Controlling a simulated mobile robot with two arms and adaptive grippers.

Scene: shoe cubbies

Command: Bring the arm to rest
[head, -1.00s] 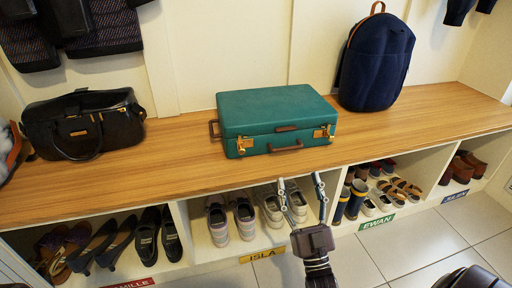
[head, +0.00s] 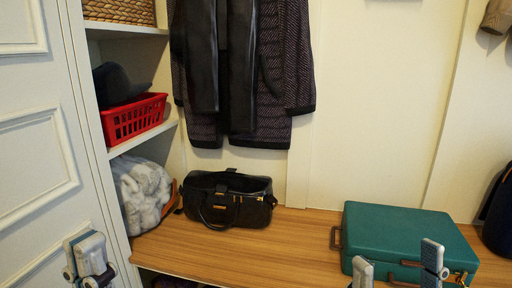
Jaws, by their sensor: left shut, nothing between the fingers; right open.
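My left gripper (head: 88,258) is at the bottom left in the head view. Its fingers are shut with nothing between them, in front of the white panelled door. My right gripper (head: 398,268) is at the bottom right, with its two fingertips spread apart and empty. It shows in front of the teal case (head: 398,228), which lies on the wooden bench. I cannot tell how far the fingertips are from the case. Most of both arms is out of view below the frame.
A black bag (head: 228,199) stands on the wooden bench (head: 190,245). Shelves at the left hold a red basket (head: 134,120), a dark cap (head: 118,84) and a fluffy grey-white item (head: 143,194). A dark patterned coat (head: 285,62) hangs above. A white panelled door (head: 40,130) is at far left.

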